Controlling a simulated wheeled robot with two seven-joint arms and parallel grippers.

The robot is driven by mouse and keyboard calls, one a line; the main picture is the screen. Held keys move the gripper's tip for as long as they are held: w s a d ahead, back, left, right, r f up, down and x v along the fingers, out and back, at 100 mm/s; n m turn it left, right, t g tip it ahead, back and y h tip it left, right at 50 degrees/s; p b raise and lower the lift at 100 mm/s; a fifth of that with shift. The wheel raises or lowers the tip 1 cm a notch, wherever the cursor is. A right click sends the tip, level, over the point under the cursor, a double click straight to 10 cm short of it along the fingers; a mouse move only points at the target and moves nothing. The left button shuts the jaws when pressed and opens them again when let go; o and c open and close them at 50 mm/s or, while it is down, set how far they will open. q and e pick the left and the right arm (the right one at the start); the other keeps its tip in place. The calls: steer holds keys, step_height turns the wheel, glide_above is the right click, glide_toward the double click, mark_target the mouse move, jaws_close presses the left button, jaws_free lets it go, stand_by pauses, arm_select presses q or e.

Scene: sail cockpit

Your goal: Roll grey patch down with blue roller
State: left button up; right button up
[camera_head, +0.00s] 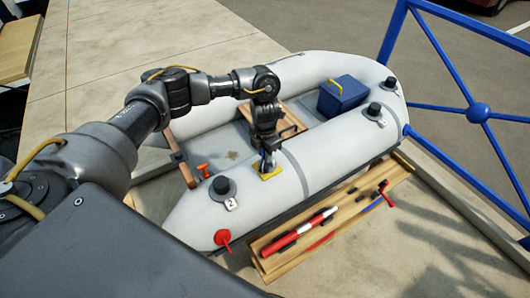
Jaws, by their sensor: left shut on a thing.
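A pale inflatable dinghy (335,143) lies across the middle of the view. My left gripper (268,155) is over its near tube, pointing down. It is shut on a slim tool with a little blue showing, which looks like the blue roller (263,163). A yellow-edged square (270,176) is on the tube right under the tool. The grey patch cannot be made out clearly there, as the gripper and tool cover part of the square. Whether the roller touches the surface cannot be told. My right gripper is not in view.
A wooden tray (262,245) with a red-and-white tool lies in front. A blue box (342,95) sits in the dinghy. A blue railing (450,75) borders the right.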

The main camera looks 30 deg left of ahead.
arm_select(q)
steer(key=shift+w+a+f, duration=0.1)
steer(key=shift+w, duration=0.05)
steer(key=shift+w+a+b, duration=0.2)
steer(key=shift+w+b, duration=0.6)
steer(key=shift+b, duration=0.15)
steer(key=shift+w, duration=0.15)
steer(key=shift+s, duration=0.2)
steer(key=shift+s+d+p, duration=0.15)
steer(key=shift+s+p, duration=0.35)
steer(key=shift+p, duration=0.05)
steer(key=shift+s+d+p, duration=0.15)
steer(key=shift+s+p, duration=0.35)
steer(key=shift+p, duration=0.05)
steer(key=shift+w, duration=0.15)
steer(key=shift+w+a+b, duration=0.1)
steer(key=shift+b, duration=0.25)
steer(key=shift+w+a+b, duration=0.25)
steer(key=shift+w+b, duration=0.6)
steer(key=shift+w, duration=0.05)
